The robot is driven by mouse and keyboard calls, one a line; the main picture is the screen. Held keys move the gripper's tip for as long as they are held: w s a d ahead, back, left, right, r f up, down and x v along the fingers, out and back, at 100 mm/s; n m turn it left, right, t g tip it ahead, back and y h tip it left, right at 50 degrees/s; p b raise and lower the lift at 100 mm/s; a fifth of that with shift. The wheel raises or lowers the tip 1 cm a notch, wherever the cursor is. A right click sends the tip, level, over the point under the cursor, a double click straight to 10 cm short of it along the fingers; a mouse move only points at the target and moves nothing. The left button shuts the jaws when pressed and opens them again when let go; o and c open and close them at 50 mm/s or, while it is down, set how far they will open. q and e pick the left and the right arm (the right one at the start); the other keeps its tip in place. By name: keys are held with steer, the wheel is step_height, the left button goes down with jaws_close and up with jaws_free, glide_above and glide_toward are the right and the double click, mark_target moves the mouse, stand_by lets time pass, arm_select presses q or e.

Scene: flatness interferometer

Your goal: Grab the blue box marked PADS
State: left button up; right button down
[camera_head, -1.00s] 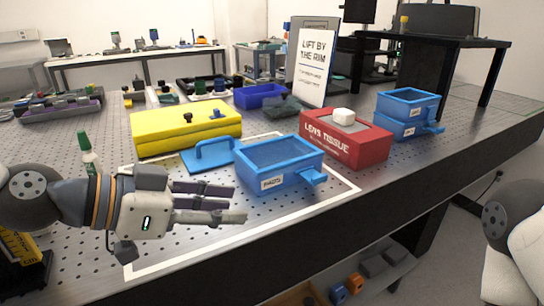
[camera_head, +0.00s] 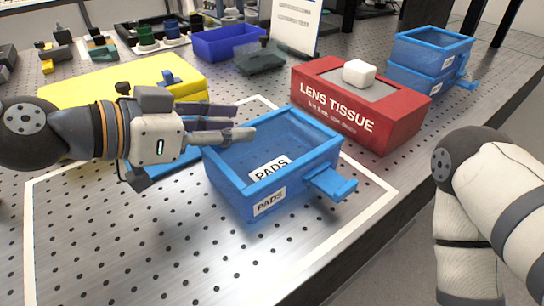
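The open blue box marked PADS (camera_head: 225,190) stands on the perforated metal table inside a white outline. One PADS label is on its outer front wall and another shows at its inside edge; a blue tab sticks out at its right. My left gripper (camera_head: 245,121) is open and empty, its fingers pointing right at the box's back left rim. The fingertips overlap that rim in the picture; I cannot tell whether they touch. A flat blue piece (camera_head: 172,166), mostly hidden by my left gripper, lies left of the box. My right arm shows at the right, but its gripper is out of view.
A red LENS TISSUE box (camera_head: 345,115) stands close behind the box to the right. A yellow case (camera_head: 75,88) lies behind my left arm. Stacked blue boxes (camera_head: 425,60) stand at the back right. The table in front of the box is clear up to its edge.

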mark_target(246, 124)
arm_select(q)
steer(key=x, duration=0.4)
steer(key=shift+d+f+b, duration=0.1)
steer(key=shift+d+b, duration=0.05)
steer(key=shift+b, duration=0.15)
jaws_close()
